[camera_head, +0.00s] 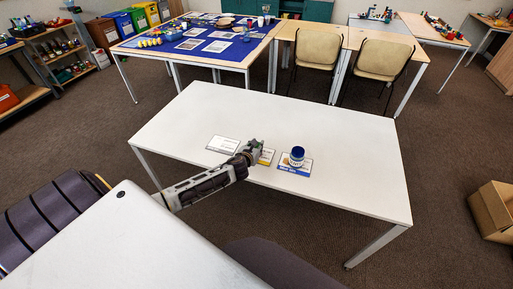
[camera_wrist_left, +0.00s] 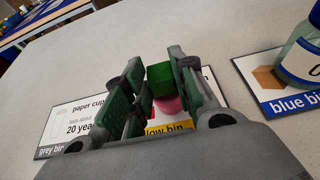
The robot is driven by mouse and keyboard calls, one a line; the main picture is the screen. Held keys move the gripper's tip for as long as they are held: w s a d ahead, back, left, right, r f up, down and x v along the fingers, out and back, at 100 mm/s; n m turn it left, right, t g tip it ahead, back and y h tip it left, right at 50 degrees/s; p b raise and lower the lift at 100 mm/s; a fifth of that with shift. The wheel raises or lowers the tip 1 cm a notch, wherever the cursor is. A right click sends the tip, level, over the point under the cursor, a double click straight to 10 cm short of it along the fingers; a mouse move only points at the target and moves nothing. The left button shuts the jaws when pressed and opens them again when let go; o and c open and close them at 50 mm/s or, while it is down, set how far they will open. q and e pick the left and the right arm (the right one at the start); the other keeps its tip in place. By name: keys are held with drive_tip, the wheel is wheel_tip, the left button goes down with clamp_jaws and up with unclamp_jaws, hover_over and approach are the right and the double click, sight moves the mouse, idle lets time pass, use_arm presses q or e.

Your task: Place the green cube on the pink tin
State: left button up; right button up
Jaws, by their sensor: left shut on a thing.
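The green cube (camera_wrist_left: 160,76) is between the fingers of my left gripper (camera_wrist_left: 162,88) in the left wrist view. The gripper is shut on it. The pink tin (camera_wrist_left: 170,104) shows only in part, just below the cube, over the yellow bin card (camera_wrist_left: 178,127). I cannot tell whether the cube touches the tin. In the head view my left gripper (camera_head: 256,147) is over the white table, at the yellow card, and hides the tin and the cube. My right gripper is in neither view.
A jar with a blue label (camera_head: 297,156) stands on the blue bin card (camera_head: 290,168), right of my left gripper. The grey bin card (camera_head: 222,144) lies to the left. The white table (camera_head: 340,140) is otherwise clear. An open cardboard box (camera_head: 493,210) stands on the floor at right.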

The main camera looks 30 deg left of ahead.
use_arm(q)
drive_tip(key=shift+f, duration=0.15)
drive_tip(key=o, duration=0.9)
drive_tip(key=shift+s, duration=0.1)
drive_tip(key=shift+p+v, duration=0.4)
drive_tip(key=shift+v, duration=5.55)
drive_tip(key=shift+d, duration=0.1)
